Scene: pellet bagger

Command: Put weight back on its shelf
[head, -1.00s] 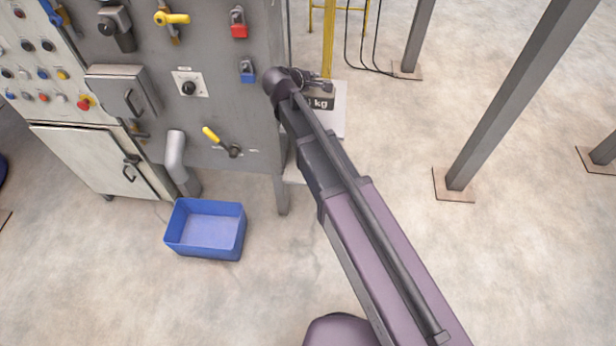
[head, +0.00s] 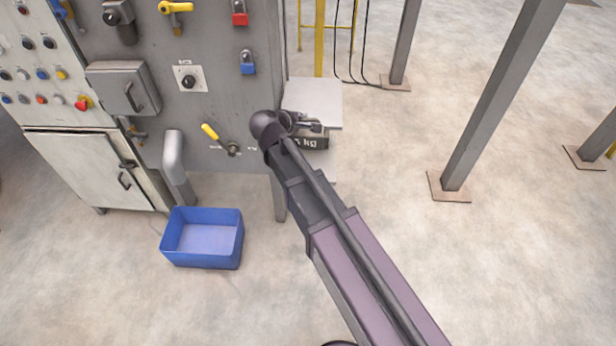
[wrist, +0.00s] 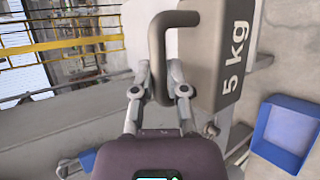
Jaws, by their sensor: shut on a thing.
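The weight (wrist: 205,55) is a dark grey block marked "5 kg" with a bent bar handle (wrist: 157,45). In the wrist view my gripper (wrist: 159,80) is shut on that handle, with a finger on each side. In the head view the weight (head: 313,142) hangs from my gripper (head: 305,124), partly hidden by my arm. It shows in front of and below the near edge of a pale flat platform (head: 313,98) at the right side of the grey cabinet. A sliver of pale surface lower down is mostly hidden behind my arm. I cannot tell which is the shelf.
The grey cabinet (head: 230,110) carries knobs, padlocks and yellow levers close left of my gripper. An open blue bin (head: 203,262) stands on the floor below. Grey posts (head: 500,90) and a yellow frame (head: 319,40) stand beyond. The floor at right is mostly clear.

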